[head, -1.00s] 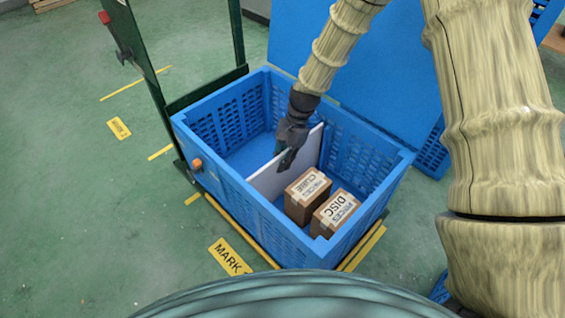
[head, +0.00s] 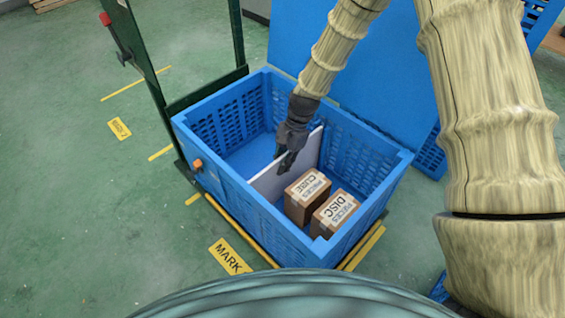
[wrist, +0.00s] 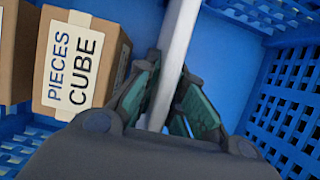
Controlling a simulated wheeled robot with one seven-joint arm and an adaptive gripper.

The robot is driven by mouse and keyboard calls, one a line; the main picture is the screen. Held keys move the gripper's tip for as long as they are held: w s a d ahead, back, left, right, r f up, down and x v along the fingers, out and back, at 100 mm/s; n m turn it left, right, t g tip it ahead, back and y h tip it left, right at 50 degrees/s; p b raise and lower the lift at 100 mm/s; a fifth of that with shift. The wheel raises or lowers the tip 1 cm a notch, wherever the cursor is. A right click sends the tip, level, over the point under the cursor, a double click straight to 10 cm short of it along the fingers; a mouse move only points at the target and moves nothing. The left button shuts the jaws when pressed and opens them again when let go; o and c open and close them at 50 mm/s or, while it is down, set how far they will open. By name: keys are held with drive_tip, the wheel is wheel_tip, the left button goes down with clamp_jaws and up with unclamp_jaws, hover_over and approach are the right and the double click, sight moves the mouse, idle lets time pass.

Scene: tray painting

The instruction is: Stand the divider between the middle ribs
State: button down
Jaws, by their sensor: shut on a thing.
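The divider (head: 268,183) is a thin pale grey panel standing upright inside the blue crate (head: 229,201). It spans the crate crosswise near its middle, between the empty left part and the boxes on the right. My gripper (head: 285,160) reaches down into the crate and is shut on the divider's upper edge. In the wrist view, the green-padded fingers of my gripper (wrist: 165,97) close on both sides of the divider (wrist: 178,40). The middle ribs cannot be made out, and the divider's lower edge is hidden, so I cannot tell whether it sits between them.
A brown CUBE box (head: 307,190) and a DISC box (head: 334,213) stand in the crate's right part. The CUBE box (wrist: 80,65) is close to my gripper in the wrist view. The crate's left part is empty. A dark green frame (head: 238,40) rises at the crate's left.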

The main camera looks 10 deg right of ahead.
drive_tip(key=shift+f, duration=0.1)
drive_tip(key=c, duration=1.5)
unclamp_jaws()
drive_tip(key=shift+o, duration=0.2)
drive_tip(key=v, duration=1.2)
wheel_tip(320, 180, up, 16)
drive_tip(key=p, duration=1.7)
drive_tip(key=shift+p, duration=0.35)
drive_tip(key=shift+f, duration=0.1)
